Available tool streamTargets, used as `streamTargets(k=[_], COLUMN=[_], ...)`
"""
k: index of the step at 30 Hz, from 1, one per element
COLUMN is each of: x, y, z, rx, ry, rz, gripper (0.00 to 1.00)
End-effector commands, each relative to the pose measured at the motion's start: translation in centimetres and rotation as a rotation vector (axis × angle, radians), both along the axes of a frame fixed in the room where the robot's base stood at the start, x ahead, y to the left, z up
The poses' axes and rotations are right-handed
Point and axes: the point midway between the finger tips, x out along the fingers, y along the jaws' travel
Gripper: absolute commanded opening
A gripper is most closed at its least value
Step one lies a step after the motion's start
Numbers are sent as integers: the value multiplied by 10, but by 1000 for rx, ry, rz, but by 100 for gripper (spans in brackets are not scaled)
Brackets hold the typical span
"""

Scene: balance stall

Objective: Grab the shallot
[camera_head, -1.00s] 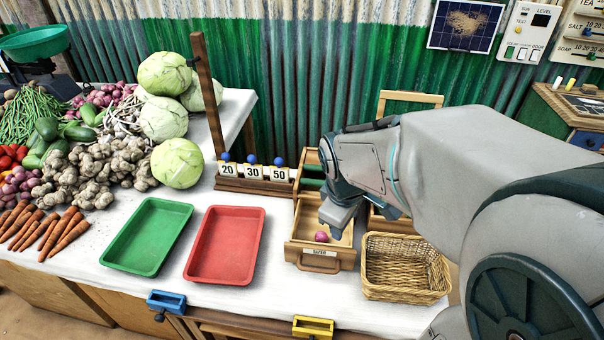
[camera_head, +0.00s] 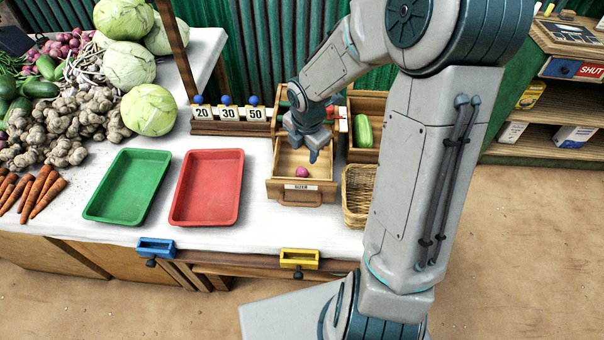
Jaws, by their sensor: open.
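The shallot (camera_head: 302,172) is a small round pink-purple bulb. It lies on the floor of the pulled-out wooden drawer (camera_head: 296,194), close to the drawer's front wall. My gripper (camera_head: 313,156) points down over the drawer, above and slightly behind the shallot, and looks apart from it. It is open, and I see nothing between its fingers. The exact height of the fingertips above the drawer floor is hard to judge.
A wicker basket (camera_head: 356,200) stands right of the drawer, partly behind my arm. A green vegetable (camera_head: 363,132) lies in a wooden box behind it. A red tray (camera_head: 208,190) and a green tray (camera_head: 128,188) stand to the left. Number cards stand on a rack (camera_head: 232,128).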

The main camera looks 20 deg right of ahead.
Motion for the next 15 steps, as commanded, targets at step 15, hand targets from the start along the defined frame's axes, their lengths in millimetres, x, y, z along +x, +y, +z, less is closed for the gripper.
streamTargets(k=[15], x=[9], y=[1], z=[-67], rx=[1], ry=[4], rz=[-2], gripper=[45])
